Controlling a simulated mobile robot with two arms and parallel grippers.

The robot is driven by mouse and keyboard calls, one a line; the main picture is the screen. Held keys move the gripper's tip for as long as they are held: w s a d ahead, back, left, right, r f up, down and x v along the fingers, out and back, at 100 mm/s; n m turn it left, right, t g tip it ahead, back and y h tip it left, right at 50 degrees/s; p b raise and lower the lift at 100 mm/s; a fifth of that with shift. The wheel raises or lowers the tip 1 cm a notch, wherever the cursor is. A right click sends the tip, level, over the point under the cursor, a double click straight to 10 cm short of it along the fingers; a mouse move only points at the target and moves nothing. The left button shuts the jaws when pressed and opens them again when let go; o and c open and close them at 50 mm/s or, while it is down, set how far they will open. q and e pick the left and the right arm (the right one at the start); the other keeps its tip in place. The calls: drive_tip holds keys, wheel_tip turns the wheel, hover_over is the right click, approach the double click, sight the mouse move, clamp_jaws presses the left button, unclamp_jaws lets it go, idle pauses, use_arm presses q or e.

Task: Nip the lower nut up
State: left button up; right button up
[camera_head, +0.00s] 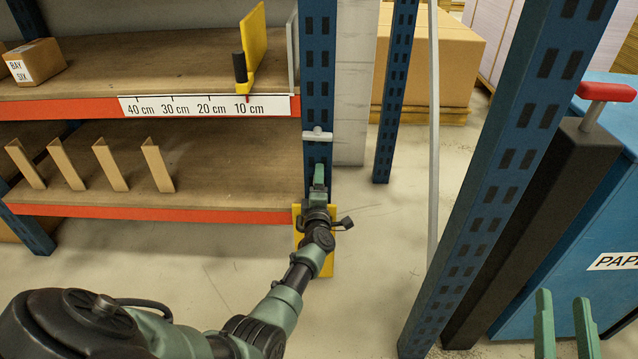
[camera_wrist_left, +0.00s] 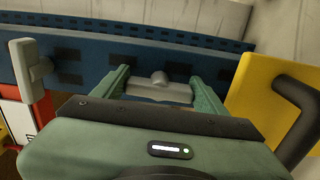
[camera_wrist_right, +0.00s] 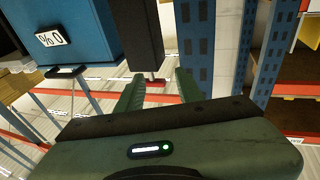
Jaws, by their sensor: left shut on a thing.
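The lower nut (camera_wrist_left: 160,92) is a grey winged piece with a rounded boss, on the blue upright (camera_head: 319,60) of the rack. My left gripper (camera_head: 319,178) has its fingers on both ends of this nut, shut on it. In the head view my gripper hides the nut. A similar upper nut (camera_head: 317,135) sits higher on the same upright, clear of the gripper; it shows in the left wrist view (camera_wrist_left: 38,77) at left. My right gripper (camera_head: 562,297) is open and empty at the lower right, away from the rack.
A yellow plate (camera_head: 325,262) is beside my left wrist, low on the upright. Shelves with orange beams lie left, with a scale label (camera_head: 205,107) and a yellow divider (camera_head: 255,45). Another blue upright (camera_head: 490,170) and a blue bin (camera_head: 575,225) stand right. Floor between is clear.

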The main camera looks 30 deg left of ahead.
use_arm(q)
drive_tip(key=shift+f, duration=0.1)
drive_tip(key=o, duration=1.4)
drive_tip(key=p+v, duration=0.3)
drive_tip(key=v, duration=0.5)
use_arm(e)
drive_tip(key=s+d+f+g+h, duration=0.1)
drive_tip(key=s+f+g, duration=0.1)
drive_tip(key=f+g, duration=0.2)
drive_tip(key=s+d+f+g+h, duration=0.1)
drive_tip(key=f+g, duration=0.3)
drive_tip(key=f, duration=0.5)
drive_tip(key=shift+s+d+h, duration=0.3)
drive_tip(key=shift+s+d, duration=0.2)
use_arm(q)
drive_tip(key=shift+w, duration=0.1)
use_arm(e)
drive_tip(key=shift+f, duration=0.1)
